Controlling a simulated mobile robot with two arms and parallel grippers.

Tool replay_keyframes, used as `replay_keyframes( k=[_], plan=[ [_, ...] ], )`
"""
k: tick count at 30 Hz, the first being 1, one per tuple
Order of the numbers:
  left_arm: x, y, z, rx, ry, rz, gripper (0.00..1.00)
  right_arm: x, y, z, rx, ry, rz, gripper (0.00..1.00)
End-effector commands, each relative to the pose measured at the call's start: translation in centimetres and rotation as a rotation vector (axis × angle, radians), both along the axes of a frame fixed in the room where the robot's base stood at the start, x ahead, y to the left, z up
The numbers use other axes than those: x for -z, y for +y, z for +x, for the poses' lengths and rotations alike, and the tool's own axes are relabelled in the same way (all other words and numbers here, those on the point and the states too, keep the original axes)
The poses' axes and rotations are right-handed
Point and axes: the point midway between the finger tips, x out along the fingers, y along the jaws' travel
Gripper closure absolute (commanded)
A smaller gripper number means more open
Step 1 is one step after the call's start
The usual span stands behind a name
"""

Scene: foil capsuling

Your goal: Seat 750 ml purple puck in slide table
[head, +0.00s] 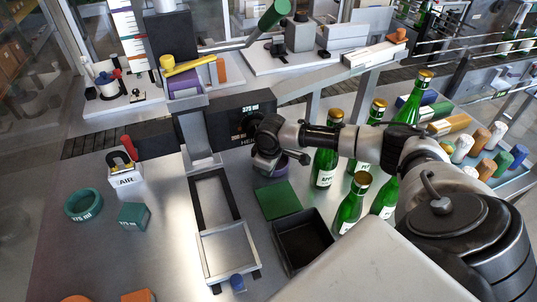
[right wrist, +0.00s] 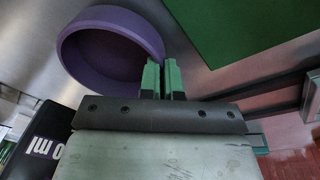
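The purple puck (head: 281,168) is a round, hollow ring. In the head view it is mostly hidden behind my right gripper (head: 266,162). In the right wrist view the puck (right wrist: 85,42) shows as an open ring at the upper left. My right gripper (right wrist: 162,80) has its green-tipped fingers close together at the puck's right edge, one on each side of the wall, and looks shut on it. Whether the puck touches the table is unclear. What looks like the slide table (head: 229,252), a silver tray on a dark rail frame, lies left of the gripper. My left gripper is not in view.
A green mat (head: 278,200) and a black tray (head: 303,240) lie in front of my right gripper. Several green bottles (head: 325,167) stand close to its right. The black head unit (head: 225,126) is behind it. A teal ring (head: 83,204) and teal block (head: 133,216) lie far left.

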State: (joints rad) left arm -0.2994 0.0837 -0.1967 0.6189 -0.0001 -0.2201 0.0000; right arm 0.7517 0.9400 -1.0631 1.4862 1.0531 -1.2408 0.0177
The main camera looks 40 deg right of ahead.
Motion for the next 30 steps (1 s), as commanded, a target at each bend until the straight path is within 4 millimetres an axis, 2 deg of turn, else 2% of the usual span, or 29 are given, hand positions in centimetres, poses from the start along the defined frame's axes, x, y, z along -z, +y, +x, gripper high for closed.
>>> replay_keyframes(
  k=[1,13,18,26,29,30],
  plan=[
    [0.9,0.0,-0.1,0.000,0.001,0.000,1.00,0.7,0.0,0.1,0.000,-0.003,-0.001,1.00],
    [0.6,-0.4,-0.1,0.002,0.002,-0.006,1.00,0.8,0.0,0.0,0.001,0.000,0.000,1.00],
    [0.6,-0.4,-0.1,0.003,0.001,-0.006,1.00,0.7,0.0,0.0,0.001,0.000,-0.001,0.72],
    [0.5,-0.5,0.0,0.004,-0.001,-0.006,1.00,0.7,0.0,0.0,0.000,-0.001,0.000,0.71],
    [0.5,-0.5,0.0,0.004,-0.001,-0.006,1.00,0.2,0.0,0.1,0.000,-0.003,-0.001,0.71],
    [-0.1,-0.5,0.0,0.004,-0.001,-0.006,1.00,-0.3,0.0,0.0,0.000,-0.001,0.000,0.71]
  ],
)
